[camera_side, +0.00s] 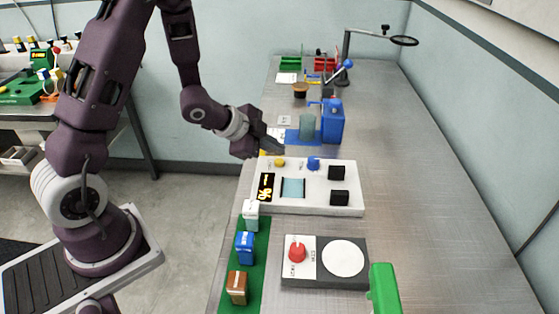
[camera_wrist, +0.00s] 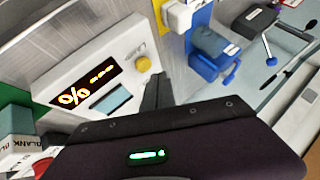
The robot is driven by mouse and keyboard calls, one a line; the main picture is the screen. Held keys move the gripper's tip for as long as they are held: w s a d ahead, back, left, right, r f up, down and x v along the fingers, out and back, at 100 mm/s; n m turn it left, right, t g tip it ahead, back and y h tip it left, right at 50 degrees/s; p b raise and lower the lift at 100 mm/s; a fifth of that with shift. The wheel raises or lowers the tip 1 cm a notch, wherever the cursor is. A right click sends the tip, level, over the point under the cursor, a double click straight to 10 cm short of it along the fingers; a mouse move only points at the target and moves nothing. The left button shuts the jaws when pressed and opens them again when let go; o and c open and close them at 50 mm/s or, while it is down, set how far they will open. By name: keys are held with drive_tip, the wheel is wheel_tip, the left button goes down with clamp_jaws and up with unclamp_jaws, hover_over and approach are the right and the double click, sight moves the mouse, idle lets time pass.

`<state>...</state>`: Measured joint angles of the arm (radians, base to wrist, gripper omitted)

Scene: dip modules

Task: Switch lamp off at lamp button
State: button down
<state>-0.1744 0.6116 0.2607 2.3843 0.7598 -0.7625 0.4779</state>
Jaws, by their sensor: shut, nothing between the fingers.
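A white panel box (camera_side: 309,203) stands on the bench with a yellow button (camera_side: 279,162) at its back left. In the wrist view the yellow button (camera_wrist: 144,64) is just beyond my fingers, on the panel face (camera_wrist: 120,52). My gripper (camera_side: 273,148) is shut and empty, above the panel's back left edge. Its dark fingers also show in the wrist view (camera_wrist: 156,92), apart from the button as far as I can tell. The panel has a lit display (camera_side: 266,187), a small screen (camera_side: 292,187), a blue knob (camera_side: 313,163) and two black blocks (camera_side: 337,172). No label marks the lamp button legibly.
A blue machine (camera_side: 333,122) stands behind the panel. A green object (camera_side: 383,288) is at front right. The bench's right side (camera_side: 440,190) is clear.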

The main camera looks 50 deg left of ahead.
drive_tip(key=shift+r, duration=3)
wheel_tip(320, 180, up, 5)
drive_tip(key=n+y, duration=0.2)
hover_over(276, 162)
drive_tip(key=s+a, duration=0.1)
drive_tip(key=s, duration=0.1)
drive_tip(key=s+d+r+n+g+y, duration=0.1)
drive_tip(key=s+r+n+y, duration=0.1)
drive_tip(key=s+r+n, duration=0.6)
drive_tip(key=s+d+g+h, duration=0.1)
drive_tip(key=s+d, duration=0.3)
drive_tip(key=s, duration=0.4)
drive_tip(key=s+d+g+h, duration=0.1)
drive_tip(key=s+d, duration=0.3)
drive_tip(key=s, duration=0.4)
drive_tip(key=shift+s+f+n+h, duration=0.2)
drive_tip(key=shift+n+h, duration=0.1)
drive_tip(key=shift+n, duration=0.1)
